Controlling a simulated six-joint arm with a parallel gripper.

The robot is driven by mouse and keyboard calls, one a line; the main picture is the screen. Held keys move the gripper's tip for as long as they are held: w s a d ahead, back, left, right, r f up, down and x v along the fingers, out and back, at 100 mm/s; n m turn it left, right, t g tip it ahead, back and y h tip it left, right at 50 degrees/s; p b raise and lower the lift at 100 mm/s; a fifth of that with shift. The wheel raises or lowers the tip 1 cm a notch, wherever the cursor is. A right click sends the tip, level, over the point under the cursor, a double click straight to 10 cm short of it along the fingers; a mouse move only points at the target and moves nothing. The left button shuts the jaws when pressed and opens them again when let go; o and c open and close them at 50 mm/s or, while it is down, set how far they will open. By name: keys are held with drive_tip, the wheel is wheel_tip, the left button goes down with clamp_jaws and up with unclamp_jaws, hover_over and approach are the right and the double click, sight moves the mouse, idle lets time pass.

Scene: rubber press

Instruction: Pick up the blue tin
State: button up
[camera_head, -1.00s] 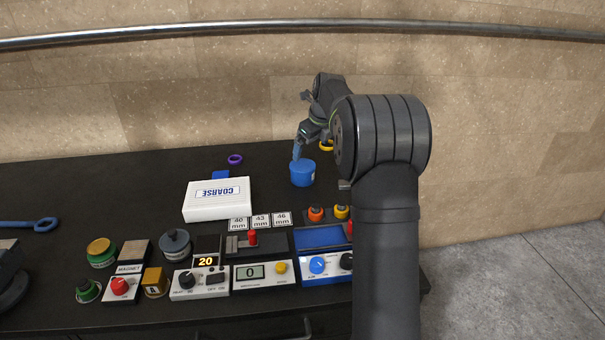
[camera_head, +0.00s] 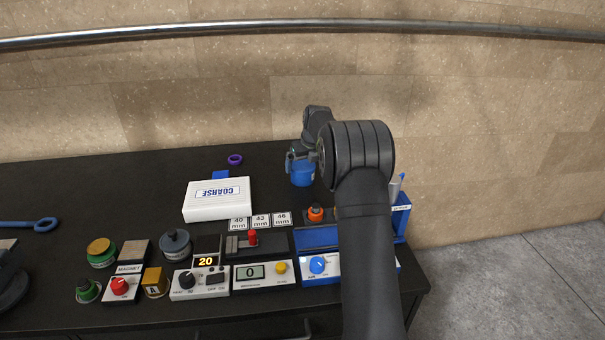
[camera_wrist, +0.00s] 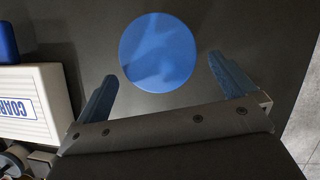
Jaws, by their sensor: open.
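The blue tin (camera_head: 302,174) stands upright on the black table toward the back, with my arm just behind and beside it. In the wrist view its round blue lid (camera_wrist: 157,52) is seen from above. My gripper (camera_wrist: 161,78) is open, with one blue finger to the lower left of the tin and one to its right. The lid lies mostly beyond the fingertips, between their lines, and I see gaps to both fingers. In the head view my gripper (camera_head: 291,158) is at the tin's left side, partly hidden by my own arm.
A white box marked COARSE (camera_head: 217,199) lies left of the tin, with a purple ring (camera_head: 235,160) behind it. Number cards (camera_head: 261,220) and several control boxes fill the front of the table. A blue holder (camera_head: 401,217) stands at the right edge.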

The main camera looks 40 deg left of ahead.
sight(304, 167)
drive_tip(key=shift+x, duration=3)
drive_tip(key=shift+c, duration=0.2)
drive_tip(key=c, duration=1.1)
drive_tip(key=shift+a+r, duration=0.1)
drive_tip(key=shift+c, duration=1.1)
